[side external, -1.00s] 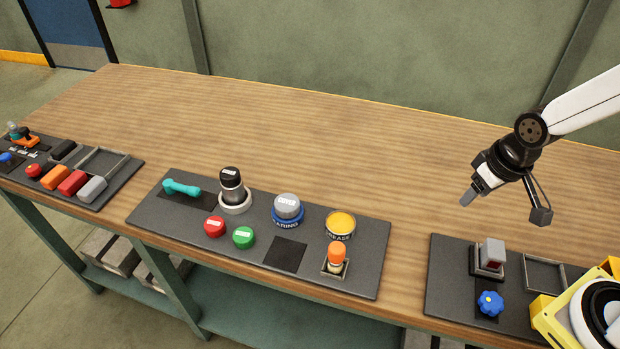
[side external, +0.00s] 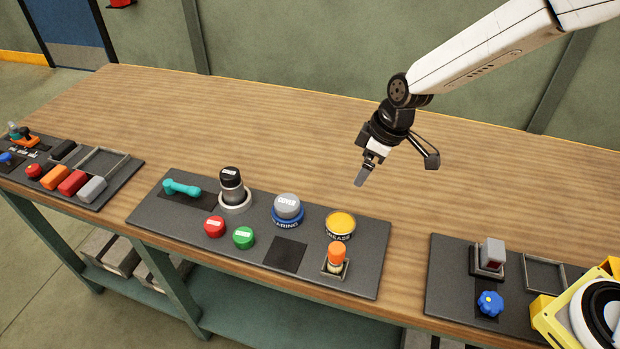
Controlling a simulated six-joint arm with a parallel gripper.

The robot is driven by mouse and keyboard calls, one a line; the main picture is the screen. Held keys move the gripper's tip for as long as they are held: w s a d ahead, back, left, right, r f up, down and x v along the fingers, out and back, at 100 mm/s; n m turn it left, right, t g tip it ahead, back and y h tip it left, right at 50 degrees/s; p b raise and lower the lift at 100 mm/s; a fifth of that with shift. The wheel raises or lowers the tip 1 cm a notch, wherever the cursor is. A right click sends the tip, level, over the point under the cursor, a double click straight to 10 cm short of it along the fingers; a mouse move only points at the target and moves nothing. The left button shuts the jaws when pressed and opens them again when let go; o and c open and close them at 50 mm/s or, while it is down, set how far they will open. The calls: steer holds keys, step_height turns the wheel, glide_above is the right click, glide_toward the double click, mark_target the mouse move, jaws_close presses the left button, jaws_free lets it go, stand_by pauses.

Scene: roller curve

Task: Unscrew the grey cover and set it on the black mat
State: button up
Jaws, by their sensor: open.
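The grey cover (side external: 287,206) is a round cap with a "COVER" label. It sits on the blue bearing housing (side external: 288,222) on the middle dark panel. The black mat (side external: 286,256) is a bare dark square on the same panel, in front of the cover. My gripper (side external: 361,180) is in the air above the table, up and to the right of the cover, pointing down. It is open and apart from everything. The gap between its fingers is hard to make out from this side.
A yellow grease tin (side external: 340,224) and an orange-topped bottle (side external: 336,258) stand right of the cover and mat. Red (side external: 214,227) and green (side external: 243,238) caps lie left. A black-topped cylinder (side external: 231,184) stands upright beyond them. The wooden table (side external: 250,120) behind is clear.

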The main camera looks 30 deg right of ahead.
mark_target(289, 203)
steer(key=w+a+f+n+y, duration=0.1)
steer(key=w+a+n, duration=0.4)
steer(key=a, duration=0.6)
steer(key=shift+w+a+f+y, duration=0.2)
steer(key=shift+w+f+y, duration=0.15)
steer(key=shift+f, duration=0.55)
steer(key=shift+f+g, duration=0.1)
steer(key=shift+g, duration=0.2)
steer(key=shift+x, duration=3.75)
steer(key=shift+c, duration=0.2)
steer(key=c, duration=1.3)
steer(key=shift+o, duration=0.2)
steer(key=n+g, duration=0.1)
steer(key=n, duration=0.2)
steer(key=n+g, duration=0.1)
steer(key=n, duration=0.2)
steer(key=shift+n, duration=0.4)
steer(key=shift+s+n+g, duration=0.1)
steer(key=shift+n+g, duration=0.3)
steer(key=shift+n, duration=0.1)
steer(key=shift+f, duration=0.1)
